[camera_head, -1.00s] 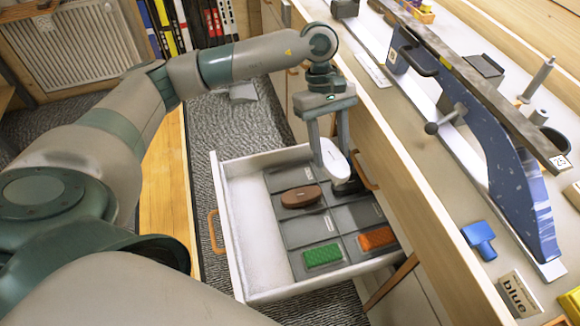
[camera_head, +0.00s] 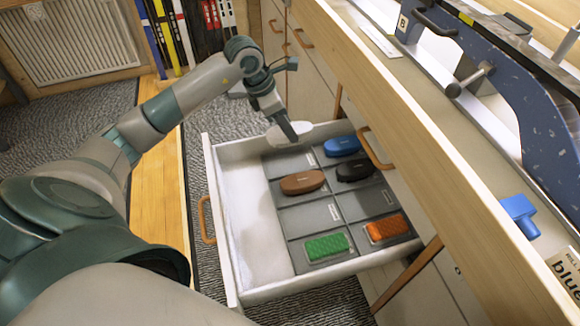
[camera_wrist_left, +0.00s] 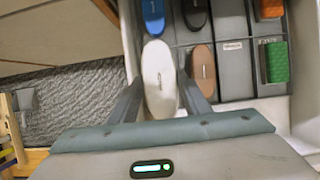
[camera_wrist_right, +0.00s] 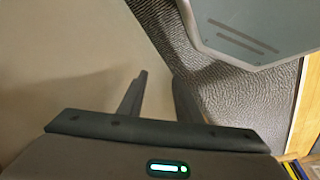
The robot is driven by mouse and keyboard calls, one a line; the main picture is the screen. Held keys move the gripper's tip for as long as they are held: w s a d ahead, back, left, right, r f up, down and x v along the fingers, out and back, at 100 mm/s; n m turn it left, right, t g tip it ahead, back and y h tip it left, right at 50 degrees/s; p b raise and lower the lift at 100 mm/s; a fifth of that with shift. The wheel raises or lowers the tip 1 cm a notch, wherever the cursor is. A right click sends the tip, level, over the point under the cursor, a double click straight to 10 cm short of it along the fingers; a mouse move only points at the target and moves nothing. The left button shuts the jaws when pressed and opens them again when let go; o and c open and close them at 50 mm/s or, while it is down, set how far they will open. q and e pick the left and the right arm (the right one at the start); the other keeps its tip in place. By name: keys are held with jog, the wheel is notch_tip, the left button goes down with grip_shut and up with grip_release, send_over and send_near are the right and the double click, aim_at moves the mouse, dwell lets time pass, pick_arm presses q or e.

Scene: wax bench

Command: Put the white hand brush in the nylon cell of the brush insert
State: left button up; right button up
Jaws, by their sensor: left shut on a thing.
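My left gripper (camera_head: 289,136) is shut on the white hand brush (camera_head: 304,128). It holds the brush over the back end of the open drawer, by the insert's back-left cell. In the left wrist view the white brush (camera_wrist_left: 159,75) lies lengthwise between the two fingers. The grey brush insert (camera_head: 307,213) has two columns of cells with small labels, too small to read. The back-left cell (camera_head: 286,163) and both cells of the third row show no brush. My right gripper (camera_wrist_right: 160,95) is open and empty in its wrist view, away from the drawer.
In the insert lie a blue brush (camera_head: 342,146), a black brush (camera_head: 355,171), a brown brush (camera_head: 303,182), a green brush (camera_head: 326,246) and an orange brush (camera_head: 387,228). The drawer's white rim (camera_head: 216,215) surrounds them. The bench edge (camera_head: 420,150) rises at the right.

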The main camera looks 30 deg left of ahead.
aim_at(275, 132)
pick_arm(q)
jog(key=shift+f, duration=3.1)
jog(key=shift+f, duration=1.9)
jog(key=o, duration=1.2)
jog(key=shift+f, duration=0.1)
jog(key=v, duration=1.2)
jog(key=shift+d, duration=0.1)
